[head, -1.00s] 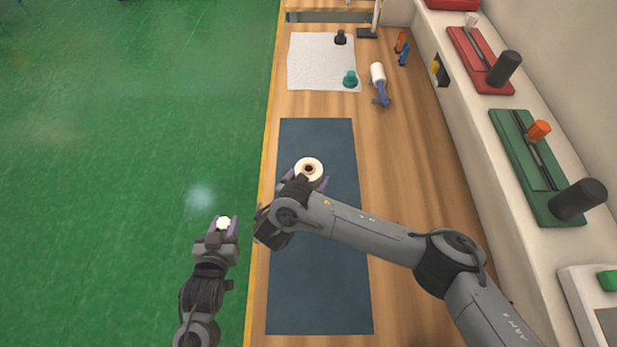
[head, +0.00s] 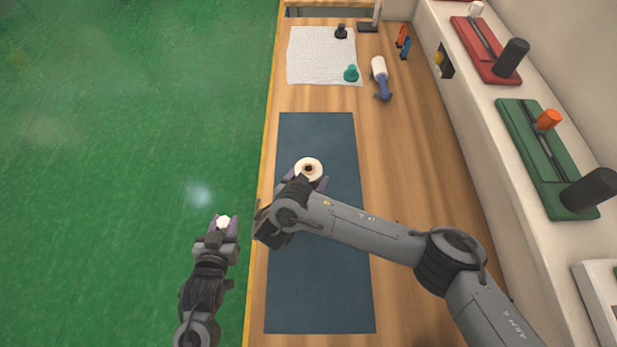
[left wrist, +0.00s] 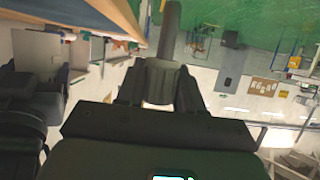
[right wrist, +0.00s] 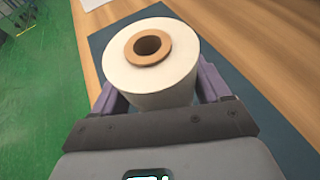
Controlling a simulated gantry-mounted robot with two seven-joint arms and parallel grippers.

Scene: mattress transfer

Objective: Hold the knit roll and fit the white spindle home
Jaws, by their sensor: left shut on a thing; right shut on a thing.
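The knit roll (head: 309,168) is cream white with a brown core and stands over the blue mat (head: 318,135). My right gripper (head: 305,183) is shut on it. In the right wrist view the roll (right wrist: 150,75) sits between the purple fingers with its open core facing up. My left gripper (head: 223,228) is shut on the white spindle (head: 223,221), out over the green floor left of the table. In the left wrist view the spindle (left wrist: 159,80) is in shadow between the fingers, with a rod pointing up the picture. The roll and spindle are apart.
A white cloth (head: 320,55) at the back carries a black piece (head: 341,31) and a teal piece (head: 351,73). A white-and-blue tool (head: 380,78) lies beside it. Red (head: 486,48) and green (head: 530,150) lever units stand on the right ledge. The mat's front is clear.

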